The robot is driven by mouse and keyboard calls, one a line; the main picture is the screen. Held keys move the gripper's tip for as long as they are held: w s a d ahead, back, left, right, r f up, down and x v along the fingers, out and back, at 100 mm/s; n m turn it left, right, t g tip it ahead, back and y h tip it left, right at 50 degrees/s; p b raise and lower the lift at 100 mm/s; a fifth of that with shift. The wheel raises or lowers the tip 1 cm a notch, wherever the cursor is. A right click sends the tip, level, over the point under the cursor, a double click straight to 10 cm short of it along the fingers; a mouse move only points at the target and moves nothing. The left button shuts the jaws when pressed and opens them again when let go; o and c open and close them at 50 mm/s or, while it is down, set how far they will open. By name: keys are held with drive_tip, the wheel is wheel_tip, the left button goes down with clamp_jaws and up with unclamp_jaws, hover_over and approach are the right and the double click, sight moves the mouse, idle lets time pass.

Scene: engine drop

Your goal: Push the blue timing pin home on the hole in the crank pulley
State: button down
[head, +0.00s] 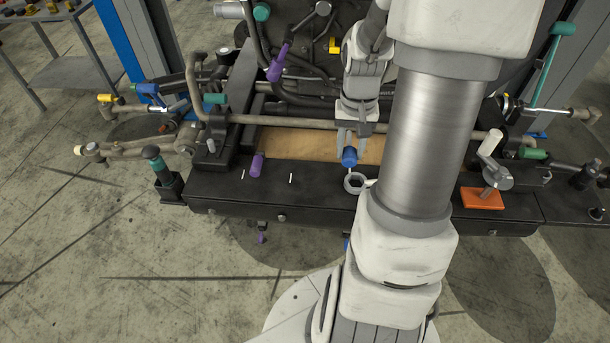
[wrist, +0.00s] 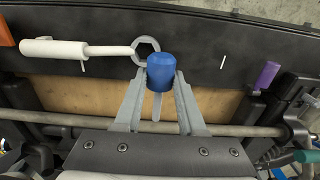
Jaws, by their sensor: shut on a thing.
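The blue timing pin (head: 349,157) is between the fingers of my gripper (head: 351,146), over the near edge of the black bench frame. In the wrist view my gripper (wrist: 161,85) is shut on the blue timing pin (wrist: 161,70), with its thick blue head at the fingertips and its thin grey shank pointing back between the fingers. The crank pulley seems to be the dark round part (head: 324,48) on the engine front, behind and above my gripper. Its hole cannot be made out in the head view, and the pulley does not show in the wrist view.
A ring-ended wrench (wrist: 147,50) with a white handle lies on the black frame (head: 300,178), close to the pin. A grey bar (head: 300,122) runs across behind it. Purple-handled (head: 256,165) and teal-handled (head: 154,160) tools stand along the frame. My arm hides much of the right.

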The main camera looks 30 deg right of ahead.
hover_over(305, 186)
wheel_tip(305, 186, down, 6)
drive_tip(key=shift+f, duration=0.1)
drive_tip(key=shift+f+p, duration=0.4)
drive_tip(key=shift+f, duration=1.3)
drive_tip(key=shift+f+b, duration=0.25)
drive_tip(key=shift+b, duration=0.05)
drive_tip(key=c, duration=0.5)
unclamp_jaws()
drive_tip(key=shift+r+p, duration=0.15)
drive_tip(key=shift+p, duration=0.15)
